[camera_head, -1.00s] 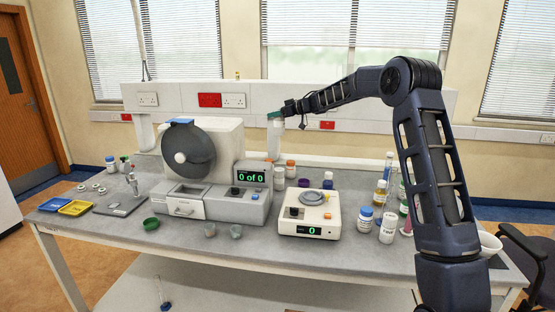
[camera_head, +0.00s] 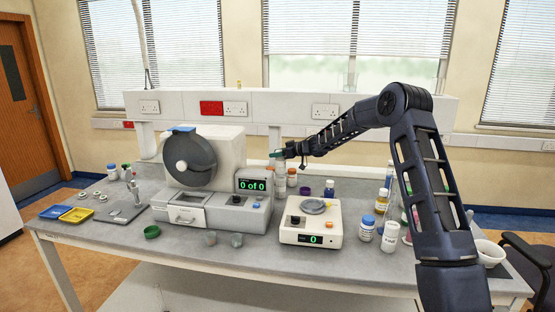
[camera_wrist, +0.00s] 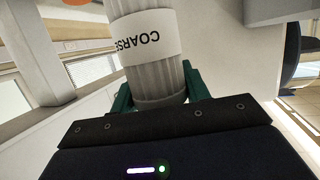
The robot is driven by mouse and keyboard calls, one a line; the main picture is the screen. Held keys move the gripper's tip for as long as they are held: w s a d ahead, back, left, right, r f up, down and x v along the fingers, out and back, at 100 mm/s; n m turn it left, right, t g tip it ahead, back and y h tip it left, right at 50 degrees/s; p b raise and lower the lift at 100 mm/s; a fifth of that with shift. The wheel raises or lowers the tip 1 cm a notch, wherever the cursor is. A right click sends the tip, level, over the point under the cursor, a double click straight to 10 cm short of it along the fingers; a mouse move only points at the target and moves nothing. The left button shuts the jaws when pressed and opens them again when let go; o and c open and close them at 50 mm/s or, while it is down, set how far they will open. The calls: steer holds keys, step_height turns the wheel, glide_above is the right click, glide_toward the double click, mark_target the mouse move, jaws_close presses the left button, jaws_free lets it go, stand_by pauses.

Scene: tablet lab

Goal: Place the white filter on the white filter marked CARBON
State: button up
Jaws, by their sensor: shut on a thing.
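My gripper (camera_head: 277,155) is shut on a white ribbed cylindrical filter (camera_wrist: 160,78), its green fingers on either side of the filter's near end. A white band on it reads COARSE, upside down in the wrist view. In the head view the held filter (camera_head: 280,168) hangs below the green fingers, just above the rear of the bench, right of the machine with the round grey drum. I cannot make out a filter marked CARBON. The spot below the held filter is small and crowded, and I cannot tell whether it touches anything there.
The drum machine (camera_head: 212,208) stands close left of my gripper. Bottles with orange caps (camera_head: 292,178) stand close right of it. A balance (camera_head: 311,224) is in front. The white raised shelf (camera_head: 380,105) runs behind. More bottles (camera_head: 391,234) crowd the bench's right side.

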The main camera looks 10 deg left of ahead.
steer(key=shift+f, duration=1.15)
steer(key=shift+f, duration=0.2)
steer(key=o, duration=1)
steer(key=shift+r, duration=0.1)
